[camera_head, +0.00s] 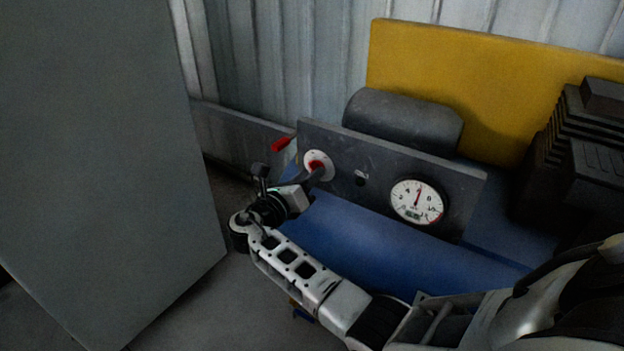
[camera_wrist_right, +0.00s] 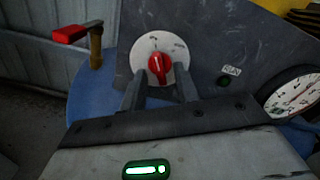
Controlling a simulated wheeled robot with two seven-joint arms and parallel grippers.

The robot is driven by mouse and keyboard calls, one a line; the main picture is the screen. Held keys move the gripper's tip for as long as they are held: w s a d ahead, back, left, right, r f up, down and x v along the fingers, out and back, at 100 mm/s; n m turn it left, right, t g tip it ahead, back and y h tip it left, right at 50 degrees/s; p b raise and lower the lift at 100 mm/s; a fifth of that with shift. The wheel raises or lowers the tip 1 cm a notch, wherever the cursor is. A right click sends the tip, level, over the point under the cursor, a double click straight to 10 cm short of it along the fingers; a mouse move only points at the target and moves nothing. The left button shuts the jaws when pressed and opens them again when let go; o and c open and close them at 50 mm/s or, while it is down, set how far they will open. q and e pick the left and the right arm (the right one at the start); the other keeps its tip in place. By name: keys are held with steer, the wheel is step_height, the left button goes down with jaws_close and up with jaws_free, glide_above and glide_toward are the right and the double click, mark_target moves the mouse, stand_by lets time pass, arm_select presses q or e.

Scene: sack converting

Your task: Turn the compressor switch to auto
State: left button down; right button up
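The compressor switch is a red knob (camera_wrist_right: 159,67) on a round white dial (camera_wrist_right: 178,47), fixed to a dark grey panel (camera_wrist_right: 215,40). In the wrist view the knob's handle stands close to upright; the dial's small labels are too blurred to read. My right gripper (camera_wrist_right: 160,88) is at the dial, its two fingers apart on either side of the knob's lower part, with gaps between them and the knob. In the head view the gripper (camera_head: 313,172) partly covers the dial (camera_head: 319,160). My left gripper is not in view.
A red-handled lever (camera_head: 282,144) stands left of the switch. A pressure gauge (camera_head: 417,202) and a small dark button (camera_head: 361,178) are on the panel to the right. A blue tank (camera_head: 350,240) lies below. A large grey cabinet (camera_head: 100,150) stands at the left.

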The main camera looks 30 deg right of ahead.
steer(key=shift+w+d, duration=0.1)
steer(key=shift+d, duration=0.15)
jaws_close()
